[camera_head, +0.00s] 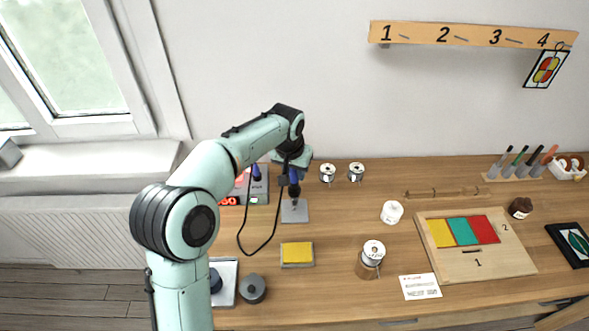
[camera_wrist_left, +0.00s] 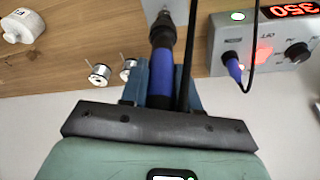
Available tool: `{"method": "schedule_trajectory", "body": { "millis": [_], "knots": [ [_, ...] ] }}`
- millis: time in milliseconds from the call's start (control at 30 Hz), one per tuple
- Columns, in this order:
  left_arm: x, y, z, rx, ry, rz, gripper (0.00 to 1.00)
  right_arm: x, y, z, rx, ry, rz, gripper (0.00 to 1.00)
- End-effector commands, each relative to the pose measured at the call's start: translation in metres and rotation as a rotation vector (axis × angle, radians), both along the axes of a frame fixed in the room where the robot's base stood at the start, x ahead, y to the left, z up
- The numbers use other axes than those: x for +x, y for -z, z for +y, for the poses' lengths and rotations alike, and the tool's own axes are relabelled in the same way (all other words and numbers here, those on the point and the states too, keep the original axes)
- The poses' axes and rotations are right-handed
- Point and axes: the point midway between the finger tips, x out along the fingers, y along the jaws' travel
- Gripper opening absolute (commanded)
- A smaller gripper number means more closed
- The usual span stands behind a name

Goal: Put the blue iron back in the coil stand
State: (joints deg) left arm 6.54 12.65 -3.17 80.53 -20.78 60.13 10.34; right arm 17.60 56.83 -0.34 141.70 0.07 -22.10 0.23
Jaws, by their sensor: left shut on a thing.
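My left gripper (camera_head: 293,167) is shut on the blue iron (camera_head: 293,178), which hangs roughly upright with its dark front end downward. In the left wrist view the iron's blue handle (camera_wrist_left: 162,65) lies between the fingers (camera_wrist_left: 170,90), with a black collar beyond it. The coil stand (camera_head: 296,213) shows as a grey base plate directly below the iron, and part of its plate shows in the left wrist view (camera_wrist_left: 178,10). The coil itself is hard to make out, so I cannot tell whether the tip is inside it. My right gripper is not in view.
The iron's station (camera_head: 259,186) stands left of the stand, its display also in the left wrist view (camera_wrist_left: 292,10). A black cable loops over the table. A yellow sponge (camera_head: 297,253) lies in front. Solder spools (camera_head: 327,173) stand to the right; a wooden board (camera_head: 515,263) lies farther right.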

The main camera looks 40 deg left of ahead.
Motion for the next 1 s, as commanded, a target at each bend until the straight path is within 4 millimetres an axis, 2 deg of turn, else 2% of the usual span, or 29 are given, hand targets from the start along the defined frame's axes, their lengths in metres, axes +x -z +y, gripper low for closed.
{"method": "schedule_trajectory", "body": {
  "millis": [333, 367, 400, 433, 633, 667, 700, 733, 1000],
  "knots": [
    [0.0001, 0.0021, 0.0000, 0.000, 0.000, 0.000, 0.00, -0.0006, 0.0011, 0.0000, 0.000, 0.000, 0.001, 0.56],
    [0.0001, 0.0022, 0.0000, 0.000, 0.000, 0.000, 0.40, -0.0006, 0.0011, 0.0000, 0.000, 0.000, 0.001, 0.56],
    [0.0001, 0.0022, 0.0000, 0.000, 0.000, 0.000, 0.53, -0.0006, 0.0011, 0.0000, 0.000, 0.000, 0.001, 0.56],
    [0.0001, 0.0022, 0.0000, 0.000, 0.000, 0.000, 0.60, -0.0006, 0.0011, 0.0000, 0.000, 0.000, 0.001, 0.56],
    [0.0001, 0.0021, 0.0000, 0.000, 0.000, 0.000, 0.60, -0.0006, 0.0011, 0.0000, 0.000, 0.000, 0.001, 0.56],
    [0.0000, 0.0022, 0.0001, 0.000, 0.000, 0.000, 0.67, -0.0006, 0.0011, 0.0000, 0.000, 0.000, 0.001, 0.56],
    [0.0000, 0.0022, 0.0001, 0.000, 0.000, 0.000, 0.80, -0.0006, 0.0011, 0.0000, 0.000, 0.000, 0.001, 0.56],
    [0.0000, 0.0022, 0.0001, 0.000, 0.000, 0.000, 0.86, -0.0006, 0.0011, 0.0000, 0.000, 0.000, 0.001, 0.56],
    [0.0000, 0.0017, 0.0001, 0.000, 0.000, 0.000, 0.86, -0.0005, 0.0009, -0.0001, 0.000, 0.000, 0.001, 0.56]
  ]
}}
